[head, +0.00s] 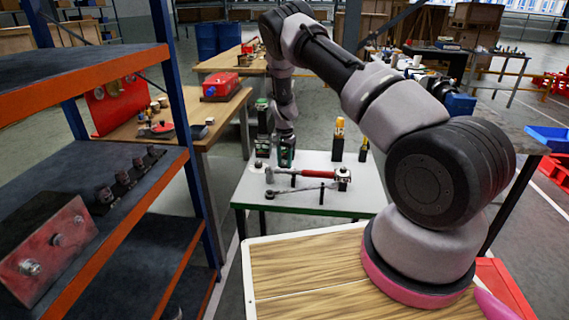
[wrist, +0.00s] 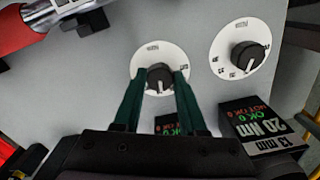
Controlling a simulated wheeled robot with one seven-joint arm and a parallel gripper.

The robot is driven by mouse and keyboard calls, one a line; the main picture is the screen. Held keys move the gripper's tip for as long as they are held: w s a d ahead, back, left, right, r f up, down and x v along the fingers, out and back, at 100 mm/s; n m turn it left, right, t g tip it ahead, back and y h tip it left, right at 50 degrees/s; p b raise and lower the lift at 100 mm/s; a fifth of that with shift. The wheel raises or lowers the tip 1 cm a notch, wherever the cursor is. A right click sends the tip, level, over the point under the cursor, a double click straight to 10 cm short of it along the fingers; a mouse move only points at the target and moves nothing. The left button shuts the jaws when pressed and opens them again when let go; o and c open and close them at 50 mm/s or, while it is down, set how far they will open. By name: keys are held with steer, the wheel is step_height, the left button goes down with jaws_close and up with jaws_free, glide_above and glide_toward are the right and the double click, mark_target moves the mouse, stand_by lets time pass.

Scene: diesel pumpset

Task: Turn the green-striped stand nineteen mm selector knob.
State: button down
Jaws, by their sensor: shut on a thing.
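In the wrist view, my gripper (wrist: 160,78) has its two green fingers closed on a dark selector knob (wrist: 160,76) with a white pointer line. The knob sits on a round white dial (wrist: 146,58) with small markings too blurred to read. A display box behind the fingers is mostly covered, so I cannot read its size label. In the head view, my gripper (head: 286,158) reaches down at the far left of a white-topped stand (head: 240,190) with a green strip along its edge (head: 300,212). The gripped knob is hidden there.
A red-handled tool (head: 305,173) and a wrench (head: 290,191) lie in holders nearby. A shelf (head: 130,190) stands left.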

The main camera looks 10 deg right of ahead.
mark_target(284, 164)
steer(key=shift+m, duration=0.8)
steer(key=shift+c, duration=2.3)
jaws_free()
step_height(284, 164, up, 11)
steer(key=shift+f, duration=0.1)
